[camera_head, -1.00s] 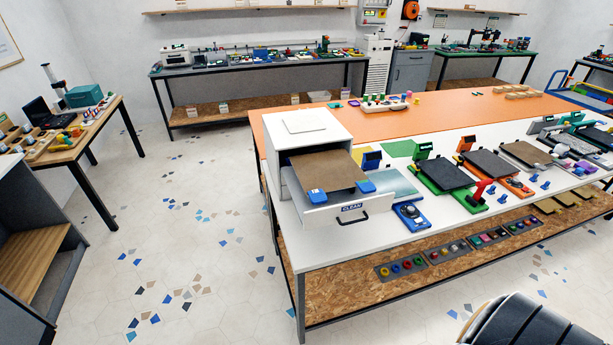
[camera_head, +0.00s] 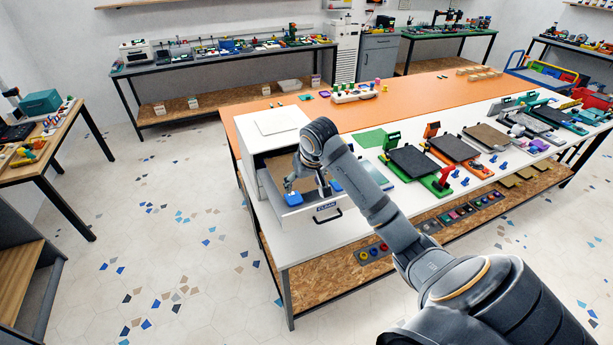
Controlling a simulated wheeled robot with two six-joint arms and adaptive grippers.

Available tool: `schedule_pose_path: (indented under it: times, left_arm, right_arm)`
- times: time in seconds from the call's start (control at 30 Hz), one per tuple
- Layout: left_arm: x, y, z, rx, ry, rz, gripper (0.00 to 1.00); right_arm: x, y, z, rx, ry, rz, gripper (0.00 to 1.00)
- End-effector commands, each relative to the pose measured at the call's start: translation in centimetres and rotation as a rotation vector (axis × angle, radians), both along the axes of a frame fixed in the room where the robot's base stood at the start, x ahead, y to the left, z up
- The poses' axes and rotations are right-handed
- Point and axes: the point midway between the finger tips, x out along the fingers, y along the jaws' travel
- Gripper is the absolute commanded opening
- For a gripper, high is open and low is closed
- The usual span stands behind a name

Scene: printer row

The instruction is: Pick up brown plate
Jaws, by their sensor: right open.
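The brown plate (camera_head: 278,168) lies in the pulled-out drawer of a white box (camera_head: 283,122) at the left end of the white table. It has blue corner pieces at its front edge; one blue piece (camera_head: 293,199) shows left of my right gripper and another (camera_head: 336,186) shows to its right. My right gripper (camera_head: 304,190) is open and points down over the front part of the plate. My wrist and forearm hide much of the plate. I cannot tell if the fingers touch it. My left gripper is not in view.
The drawer front (camera_head: 311,215) carries a label and a dark handle. Printers with dark beds, such as the green one (camera_head: 414,163), stand to the right. Coloured rings lie on the lower shelf.

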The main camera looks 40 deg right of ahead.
Motion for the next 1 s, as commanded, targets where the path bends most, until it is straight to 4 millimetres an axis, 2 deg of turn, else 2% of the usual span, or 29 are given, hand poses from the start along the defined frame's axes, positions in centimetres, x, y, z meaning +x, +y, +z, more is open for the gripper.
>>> schedule_pose_path:
  times: [0.3,0.47,0.57,0.67,0.8,1.0]
  left_arm:
    - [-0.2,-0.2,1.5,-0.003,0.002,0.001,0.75]
    - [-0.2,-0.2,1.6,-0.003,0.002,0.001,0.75]
    - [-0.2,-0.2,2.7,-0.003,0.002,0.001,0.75]
    - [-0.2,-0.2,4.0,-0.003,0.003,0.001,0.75]
    - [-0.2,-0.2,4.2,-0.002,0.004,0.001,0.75]
    - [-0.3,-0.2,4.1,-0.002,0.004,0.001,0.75]
  right_arm:
    - [1.7,-0.2,-4.4,0.003,0.004,0.001,0.75]
    - [1.8,-0.3,-4.9,0.0,0.002,0.001,0.75]
    - [2.2,0.0,-5.7,0.004,0.006,0.001,0.75]
    - [2.7,0.2,-7.2,0.004,0.007,0.0,0.75]
    - [3.5,-0.1,-9.2,0.002,0.003,0.0,0.75]
    - [3.7,-0.1,-9.8,-0.001,0.001,0.002,0.75]
